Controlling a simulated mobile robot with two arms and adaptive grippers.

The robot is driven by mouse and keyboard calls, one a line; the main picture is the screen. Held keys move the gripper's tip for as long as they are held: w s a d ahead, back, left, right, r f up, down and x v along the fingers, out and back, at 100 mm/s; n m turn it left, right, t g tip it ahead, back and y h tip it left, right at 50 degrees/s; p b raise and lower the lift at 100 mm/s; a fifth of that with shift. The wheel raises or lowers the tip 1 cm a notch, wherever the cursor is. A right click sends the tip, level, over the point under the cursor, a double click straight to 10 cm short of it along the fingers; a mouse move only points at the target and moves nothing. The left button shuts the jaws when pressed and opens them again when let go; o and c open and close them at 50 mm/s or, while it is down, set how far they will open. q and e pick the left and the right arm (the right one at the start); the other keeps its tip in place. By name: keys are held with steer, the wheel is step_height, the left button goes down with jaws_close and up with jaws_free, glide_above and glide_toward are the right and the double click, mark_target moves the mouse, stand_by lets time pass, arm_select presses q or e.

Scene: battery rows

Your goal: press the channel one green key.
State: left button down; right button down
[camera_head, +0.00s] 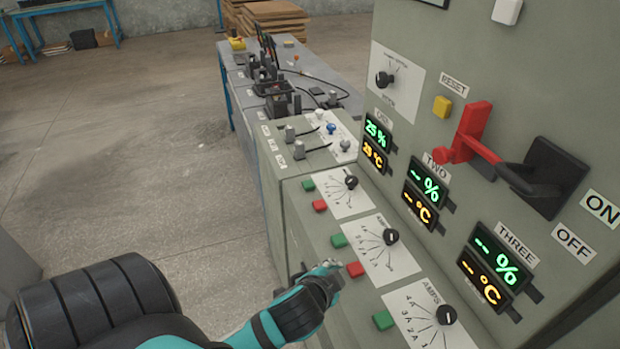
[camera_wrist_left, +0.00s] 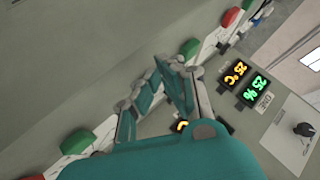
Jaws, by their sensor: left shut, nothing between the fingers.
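The channel one green key (camera_head: 308,185) is on the sloping panel, beside a red key (camera_head: 319,205) and the dial farthest from me. In the left wrist view this green key (camera_wrist_left: 248,4) is at the top edge, partly cut off. My left gripper (camera_head: 335,274) is by the channel two red key (camera_head: 355,268), nearer to me than the channel one keys. Its fingers (camera_wrist_left: 166,66) are closed together and empty in the left wrist view, below the channel two green key (camera_wrist_left: 190,48). Contact with any key cannot be told. My right gripper is out of view.
The channel two green key (camera_head: 338,240) lies between my gripper and the channel one keys. The channel three green key (camera_head: 383,320) is nearer. Dials (camera_head: 391,237) and displays (camera_head: 427,184) line the cabinet, with a red-handled lever (camera_head: 473,135) above. Open floor is left.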

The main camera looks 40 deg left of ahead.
arm_select(q)
steer(key=w+d+r+m+t+h, duration=0.3)
steer(key=w+r+m+h, duration=0.45)
steer(key=m, duration=0.65)
steer(key=w+d+r+m+t+h, duration=0.3)
steer(key=w+r+m+t+h, duration=0.15)
steer(key=w+r+m, duration=0.75)
steer(key=w+a+f+m+g+y, duration=0.25)
steer(key=a+f+m+g, duration=0.35)
steer(key=a+f+m, duration=0.5)
steer(key=s+a+r+m+g+y, duration=0.1)
steer(key=a+y, duration=0.6)
steer(key=a, duration=1.3)
steer(key=shift+s+r+g+y, duration=0.35)
steer(key=shift+r+g, duration=0.15)
steer(key=shift+g, duration=0.15)
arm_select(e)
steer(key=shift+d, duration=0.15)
arm_select(q)
steer(key=shift+d+f, duration=0.1)
